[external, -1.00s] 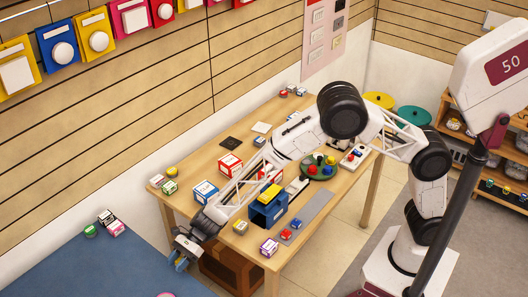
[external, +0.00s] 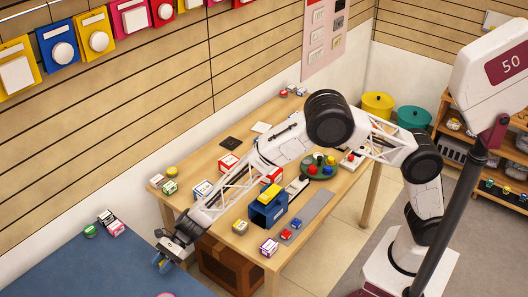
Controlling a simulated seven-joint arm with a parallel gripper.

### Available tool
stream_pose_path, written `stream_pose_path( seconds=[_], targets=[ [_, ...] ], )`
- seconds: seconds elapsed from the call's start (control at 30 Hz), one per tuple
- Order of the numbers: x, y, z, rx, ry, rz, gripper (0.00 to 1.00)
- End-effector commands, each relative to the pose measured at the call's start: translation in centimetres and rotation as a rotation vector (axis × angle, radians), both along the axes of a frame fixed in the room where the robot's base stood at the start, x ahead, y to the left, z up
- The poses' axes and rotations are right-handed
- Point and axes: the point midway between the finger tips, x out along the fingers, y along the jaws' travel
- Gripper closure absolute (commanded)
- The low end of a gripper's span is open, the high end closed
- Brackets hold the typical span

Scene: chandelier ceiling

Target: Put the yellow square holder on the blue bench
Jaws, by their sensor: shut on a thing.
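My gripper (external: 163,265) is past the near left corner of the table, above the right edge of the blue bench (external: 75,265), a wide flat surface at lower left. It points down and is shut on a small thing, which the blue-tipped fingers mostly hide. I cannot tell its colour or shape for sure. A yellow piece (external: 270,193) sits on top of a dark blue block (external: 268,211) on the table.
Small green, white and pink pieces (external: 107,221) lie at the bench's back edge by the wall. The wooden table (external: 225,246) carries several boxes, a red and white box (external: 228,164) among them. A brown crate (external: 222,268) stands beneath it. The bench's middle is clear.

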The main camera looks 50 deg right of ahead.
Motion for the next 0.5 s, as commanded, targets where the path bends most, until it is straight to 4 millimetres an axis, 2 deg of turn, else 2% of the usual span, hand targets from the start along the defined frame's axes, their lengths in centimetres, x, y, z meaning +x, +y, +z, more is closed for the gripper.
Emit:
stream_pose_path(
  seconds=[0.1,0.3,0.5],
  targets=[
    [0.5,0.5,-0.1,0.000,0.000,0.000,0.88],
    [0.4,0.4,-2.7,-0.001,0.001,0.001,0.88],
    [0.4,0.5,-3.6,0.000,0.000,0.000,0.88]
  ],
)
